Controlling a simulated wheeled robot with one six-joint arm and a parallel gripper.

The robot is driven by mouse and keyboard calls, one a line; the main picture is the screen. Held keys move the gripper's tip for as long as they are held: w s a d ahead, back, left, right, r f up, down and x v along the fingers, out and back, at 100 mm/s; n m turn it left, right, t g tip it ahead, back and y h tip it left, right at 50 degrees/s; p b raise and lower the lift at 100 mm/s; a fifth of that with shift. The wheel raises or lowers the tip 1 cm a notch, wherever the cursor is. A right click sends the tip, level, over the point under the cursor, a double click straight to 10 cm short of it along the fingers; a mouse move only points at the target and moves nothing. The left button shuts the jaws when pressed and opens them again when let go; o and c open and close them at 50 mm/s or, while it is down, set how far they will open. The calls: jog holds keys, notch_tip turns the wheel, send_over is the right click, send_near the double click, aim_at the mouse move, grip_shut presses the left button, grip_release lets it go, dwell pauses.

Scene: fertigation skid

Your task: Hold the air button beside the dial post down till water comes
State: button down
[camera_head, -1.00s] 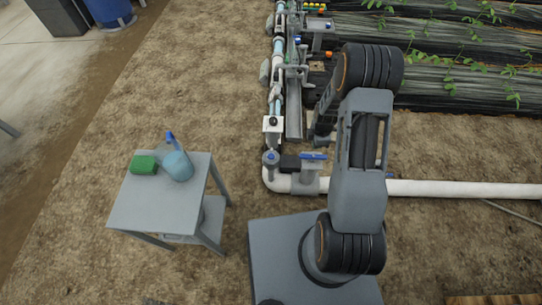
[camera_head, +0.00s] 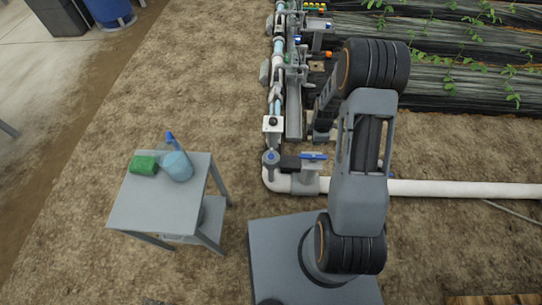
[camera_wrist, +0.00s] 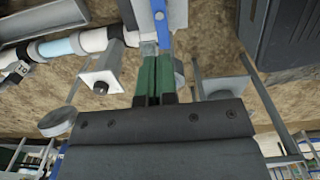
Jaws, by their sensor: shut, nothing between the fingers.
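My gripper (camera_wrist: 155,72) is shut and empty in the wrist view, its green fingers pressed together. The fingertips are beside a small grey block and a blue bar (camera_wrist: 162,28); I cannot tell whether they touch. Left of the fingers is a pale square post (camera_wrist: 101,72) with a dark round knob (camera_wrist: 100,88) on its end. I cannot tell for sure whether this is the air button or the dial post. In the head view a white box (camera_head: 272,124) with a dark spot sits on the pipe line. My arm hides the gripper there. No water shows.
White pipe (camera_head: 450,189) runs right from the skid, with a blue-handled valve (camera_head: 313,157) near its corner. A dark box (camera_wrist: 295,35) stands right of the fingers.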

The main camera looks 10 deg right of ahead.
jog(key=s+a+r+m+t, duration=0.15)
jog(key=r+m, duration=0.25)
jog(key=r, duration=0.4)
jog(key=s+a+r+m, duration=0.3)
jog(key=r, duration=0.5)
jog(key=s+a+r+m+t, duration=0.1)
jog(key=s+a+r+m, duration=0.3)
jog(key=s+r+m, duration=0.5)
jog(key=shift+s+a+r, duration=0.15)
jog(key=shift+s+r, duration=0.1)
jog(key=shift+s, duration=1)
